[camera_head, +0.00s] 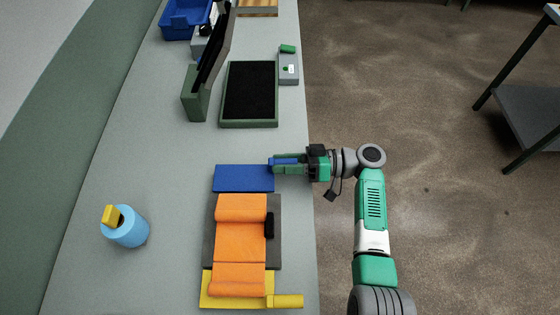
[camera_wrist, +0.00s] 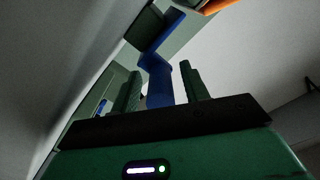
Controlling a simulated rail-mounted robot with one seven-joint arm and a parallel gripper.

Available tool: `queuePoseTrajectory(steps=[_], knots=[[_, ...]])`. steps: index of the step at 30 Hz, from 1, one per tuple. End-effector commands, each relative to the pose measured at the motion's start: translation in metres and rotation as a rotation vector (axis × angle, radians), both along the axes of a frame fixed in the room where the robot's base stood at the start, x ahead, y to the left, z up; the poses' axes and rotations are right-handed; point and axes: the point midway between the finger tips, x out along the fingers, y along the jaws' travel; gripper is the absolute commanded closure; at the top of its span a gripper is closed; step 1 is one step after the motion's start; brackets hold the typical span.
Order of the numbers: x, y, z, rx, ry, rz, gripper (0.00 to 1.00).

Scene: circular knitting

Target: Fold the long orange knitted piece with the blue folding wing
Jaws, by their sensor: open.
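The long orange knitted piece (camera_head: 238,243) lies on a dark grey board (camera_head: 274,250), reaching over the yellow wing (camera_head: 207,290) at the near end. The blue folding wing (camera_head: 243,178) lies flat and bare beyond the board's far edge. Its blue handle (camera_head: 284,160) sticks out to the right. My gripper (camera_head: 277,165) is at this handle. In the wrist view the open fingers (camera_wrist: 160,72) stand on either side of the blue handle (camera_wrist: 156,84), with gaps visible. A bit of orange (camera_wrist: 218,5) shows at that view's top edge.
A yellow handle (camera_head: 286,301) sticks out near the table's front right. A black block (camera_head: 269,225) sits on the board's right side. A blue cylinder with a yellow top (camera_head: 126,228) stands left. A green-framed press with a black pad (camera_head: 250,92) stands farther back.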

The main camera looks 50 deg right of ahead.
Motion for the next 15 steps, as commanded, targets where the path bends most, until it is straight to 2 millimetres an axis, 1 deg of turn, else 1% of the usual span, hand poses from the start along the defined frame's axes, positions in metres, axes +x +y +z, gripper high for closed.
queuePoseTrajectory(steps=[3, 7, 11, 15], knots=[[-0.019, -0.018, 0.000, -0.001, -0.001, -0.004, 0.55], [-0.038, -0.033, -0.001, 0.001, 0.000, -0.003, 0.55], [-0.048, -0.041, -0.001, 0.000, 0.001, -0.001, 0.55], [-0.051, -0.043, 0.000, 0.000, 0.001, 0.001, 0.55]])
